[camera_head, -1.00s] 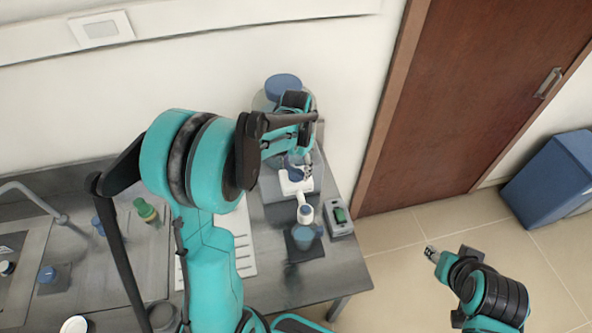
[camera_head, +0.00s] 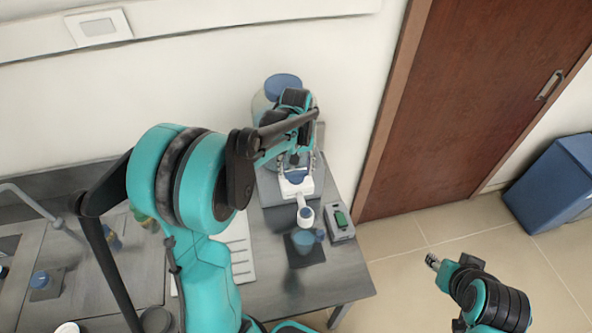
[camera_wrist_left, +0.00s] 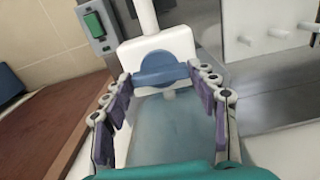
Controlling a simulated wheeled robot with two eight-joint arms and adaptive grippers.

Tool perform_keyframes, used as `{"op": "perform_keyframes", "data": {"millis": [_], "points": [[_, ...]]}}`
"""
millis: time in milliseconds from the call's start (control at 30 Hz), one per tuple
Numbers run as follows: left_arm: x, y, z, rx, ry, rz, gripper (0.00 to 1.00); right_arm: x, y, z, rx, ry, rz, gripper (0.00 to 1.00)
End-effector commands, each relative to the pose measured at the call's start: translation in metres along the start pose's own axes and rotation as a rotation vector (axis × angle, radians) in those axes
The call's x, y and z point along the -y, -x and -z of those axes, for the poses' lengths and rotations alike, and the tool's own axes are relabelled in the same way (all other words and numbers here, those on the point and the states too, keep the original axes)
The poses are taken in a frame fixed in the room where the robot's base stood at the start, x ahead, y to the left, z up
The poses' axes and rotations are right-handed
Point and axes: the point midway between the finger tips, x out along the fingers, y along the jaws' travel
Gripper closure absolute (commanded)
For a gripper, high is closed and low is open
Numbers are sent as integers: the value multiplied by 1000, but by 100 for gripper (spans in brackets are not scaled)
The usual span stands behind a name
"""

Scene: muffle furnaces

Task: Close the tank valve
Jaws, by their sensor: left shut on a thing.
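The tank (camera_head: 262,105), with a blue lid, stands at the back of the bench, partly hidden by my left arm. Its white valve body (camera_head: 297,189) and spout point toward the front. The blue valve handle (camera_wrist_left: 163,68) shows in the left wrist view, lying across the white body. My left gripper (camera_wrist_left: 160,74) has one finger at each end of the handle and is shut on it. In the head view the left gripper (camera_head: 297,164) is at the valve. My right gripper (camera_head: 432,262) hangs away from the bench; its fingers are too small to judge.
A blue-tinted beaker (camera_head: 304,243) stands on a dark plate below the spout. A box with a green switch (camera_head: 341,221) is right of it. A white ribbed board (camera_head: 240,255) lies left. A brown door (camera_head: 470,110) and blue bin (camera_head: 556,180) are at right.

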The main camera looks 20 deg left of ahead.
Motion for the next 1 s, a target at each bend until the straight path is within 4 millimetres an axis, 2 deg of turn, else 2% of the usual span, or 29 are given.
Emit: {"op": "perform_keyframes", "data": {"millis": [667, 700, 733, 1000], "points": [[0, 0, 0, 0, 67, 0, 70, 0, -2, -1, 0, 0, 0, 60], [0, 0, 0, 0, 67, 0, 39, 0, -2, -1, 0, 0, 0, 60], [0, 0, 0, 0, 66, 0, 33, 0, -2, -1, 0, 0, 0, 60], [0, 0, 0, 0, 65, 0, 33, 0, -2, -1, 0, 0, 0, 60]]}}
